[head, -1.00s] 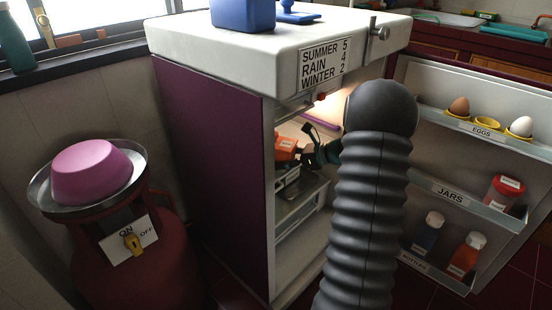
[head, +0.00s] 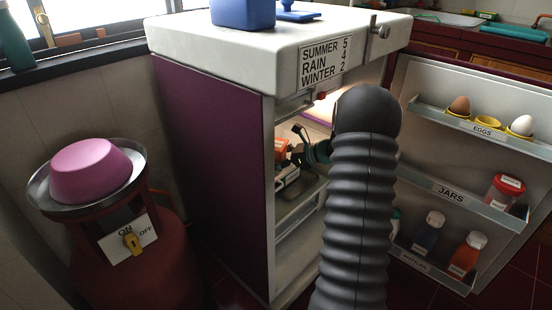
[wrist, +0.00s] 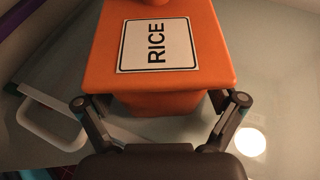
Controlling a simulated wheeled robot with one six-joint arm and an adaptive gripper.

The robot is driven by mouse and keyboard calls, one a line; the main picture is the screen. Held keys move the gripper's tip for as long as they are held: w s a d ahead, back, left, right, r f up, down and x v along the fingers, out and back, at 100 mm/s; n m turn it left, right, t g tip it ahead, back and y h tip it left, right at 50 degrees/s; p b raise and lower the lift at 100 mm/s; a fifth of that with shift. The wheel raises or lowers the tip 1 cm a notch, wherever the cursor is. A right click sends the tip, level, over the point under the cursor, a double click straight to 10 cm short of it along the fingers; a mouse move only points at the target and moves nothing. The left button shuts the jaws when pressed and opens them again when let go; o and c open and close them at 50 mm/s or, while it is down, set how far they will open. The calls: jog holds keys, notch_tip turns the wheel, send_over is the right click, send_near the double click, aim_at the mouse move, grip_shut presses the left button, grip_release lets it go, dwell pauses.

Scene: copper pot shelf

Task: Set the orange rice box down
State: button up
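The orange rice box (wrist: 160,85) has a lid with a white RICE label and fills the middle of the wrist view. My gripper (wrist: 162,103) has a finger on each side of it, closed in on the body under the lid rim; the fingertips are partly hidden. In the head view, the box (head: 281,148) is inside the open fridge, partly hidden by the left wall. My gripper (head: 300,150) is beside it, mostly dark and small. I cannot tell whether the box's base touches a surface.
The fridge (head: 215,170) has a pale shelf in the wrist view (wrist: 285,80), with a white handle-like loop (wrist: 48,122) left of the box. The open door (head: 440,150) holds eggs, jars and bottles on the right.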

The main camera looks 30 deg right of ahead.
jog(key=shift+s+d+r, duration=0.1)
jog(key=shift+d+r, duration=0.05)
jog(key=shift+r, duration=0.15)
jog(key=p+v, duration=0.1)
jog(key=v, duration=1)
jog(key=shift+s+d+r, duration=0.15)
jog(key=shift+s+r, duration=0.05)
